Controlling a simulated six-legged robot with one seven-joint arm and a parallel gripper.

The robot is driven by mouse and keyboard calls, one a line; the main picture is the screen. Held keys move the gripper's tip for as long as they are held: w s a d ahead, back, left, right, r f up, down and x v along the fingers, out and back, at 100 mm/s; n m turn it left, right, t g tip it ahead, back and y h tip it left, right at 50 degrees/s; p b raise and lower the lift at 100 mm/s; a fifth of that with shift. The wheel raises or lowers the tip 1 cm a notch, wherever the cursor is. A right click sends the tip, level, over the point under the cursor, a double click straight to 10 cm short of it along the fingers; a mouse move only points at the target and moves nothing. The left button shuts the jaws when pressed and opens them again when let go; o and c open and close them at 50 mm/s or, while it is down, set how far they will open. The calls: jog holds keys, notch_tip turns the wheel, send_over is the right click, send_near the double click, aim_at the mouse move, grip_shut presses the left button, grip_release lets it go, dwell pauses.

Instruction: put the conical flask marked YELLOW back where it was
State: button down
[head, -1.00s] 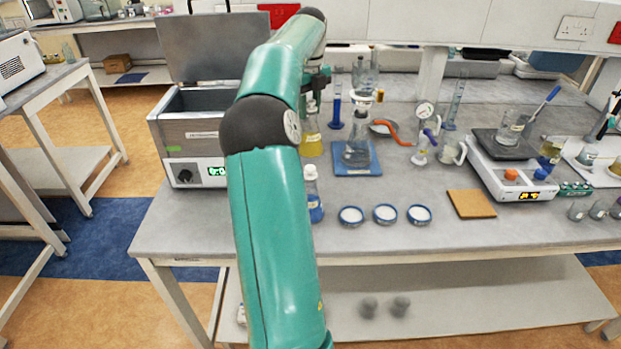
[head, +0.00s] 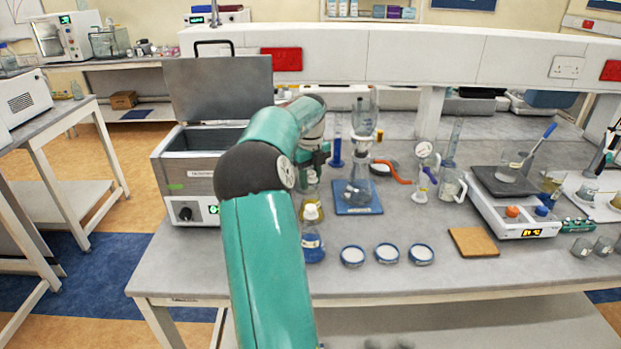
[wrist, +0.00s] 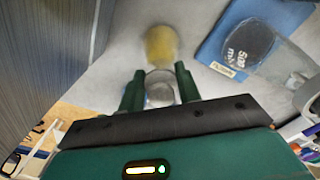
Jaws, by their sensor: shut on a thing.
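My gripper (head: 314,158) is beside the open metal bath, at the end of my green arm. In the wrist view its two fingers (wrist: 158,92) are shut on the clear neck of the conical flask with yellow liquid (head: 311,189). The blurred yellow body of that flask (wrist: 160,45) shows beyond the fingertips. Its marking cannot be read. In the head view its lower part is partly hidden behind a bottle of blue liquid (head: 312,243). I cannot tell whether its base touches the bench.
The metal bath (head: 188,180) with raised lid stands left. A clear flask (head: 359,170) stands on a blue mat (head: 358,207) just right. Several blue-rimmed dishes (head: 387,253) lie in front. A cork mat (head: 473,241) and balance (head: 515,215) are farther right.

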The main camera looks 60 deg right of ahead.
jog(key=shift+f, duration=0.2)
jog(key=c, duration=1)
grip_release()
jog(key=shift+r, duration=0.1)
notch_tip(320, 180, up, 11)
jog(key=shift+r, duration=0.6)
